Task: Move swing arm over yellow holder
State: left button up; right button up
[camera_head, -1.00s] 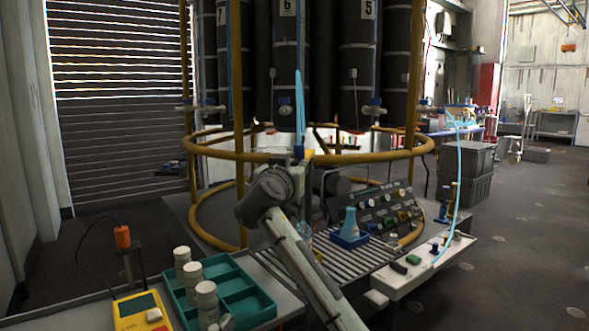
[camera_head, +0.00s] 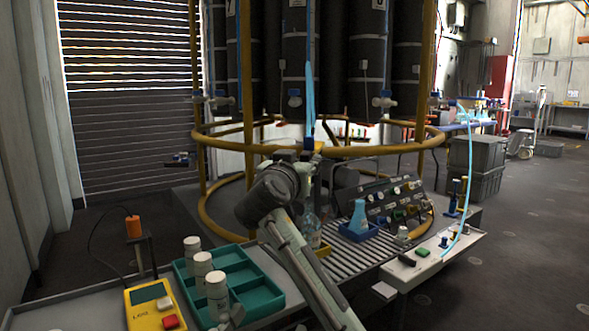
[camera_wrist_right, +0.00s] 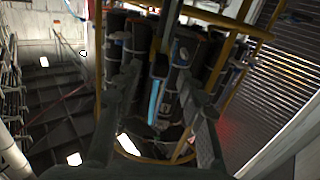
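My right arm reaches up from the bottom of the head view, and its gripper (camera_head: 308,152) is at the front of the yellow ring, small and partly hidden by its own wrist. A blue piece (camera_head: 309,143), likely the swing arm, stands right at the gripper, below a light-blue tube (camera_head: 310,88). In the right wrist view the two dark fingers (camera_wrist_right: 164,82) are spread, and a blue tube (camera_wrist_right: 154,100) shows between them; contact cannot be told. The yellow holder (camera_head: 322,250) sits on the slatted shelf under a clear bottle (camera_head: 311,229), partly hidden by my arm. My left gripper is out of view.
A light-blue flask (camera_head: 358,217) stands in a blue holder (camera_head: 361,232) right of the bottle. A knobbed panel (camera_head: 395,200) is behind it. A teal tray (camera_head: 240,285) with white jars and a yellow meter (camera_head: 154,305) are at lower left. Dark numbered cylinders (camera_head: 298,60) hang above.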

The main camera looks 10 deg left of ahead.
jog(key=s+a, duration=0.1)
jog(key=s, duration=0.7)
jog(key=shift+s, duration=0.25)
